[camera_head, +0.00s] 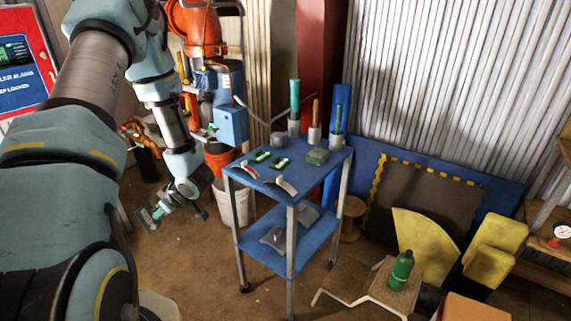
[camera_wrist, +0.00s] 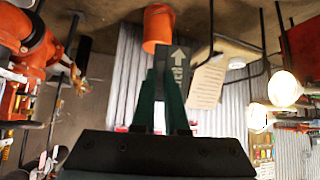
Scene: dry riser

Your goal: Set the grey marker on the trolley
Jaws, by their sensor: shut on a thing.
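The grey marker (camera_wrist: 181,60) is a dark grey plate with a white arrow and lettering, seen in the wrist view. My gripper (camera_wrist: 170,78) is shut on it, with a green finger on each side. In the head view my gripper (camera_head: 156,212) hangs in the air left of the trolley, below its top level in the picture. The trolley (camera_head: 312,179) is blue with two shelves and grey legs. Its top carries upright tools in holders at the back, small green items, a green block and two handled tools. The front right of the top is bare.
A white bucket (camera_head: 236,205) stands between my gripper and the trolley. Grey pieces (camera_head: 276,238) lie on the lower shelf. A green bottle (camera_head: 401,269) and yellow pieces (camera_head: 495,246) are at the right. Floor is free in front of the trolley.

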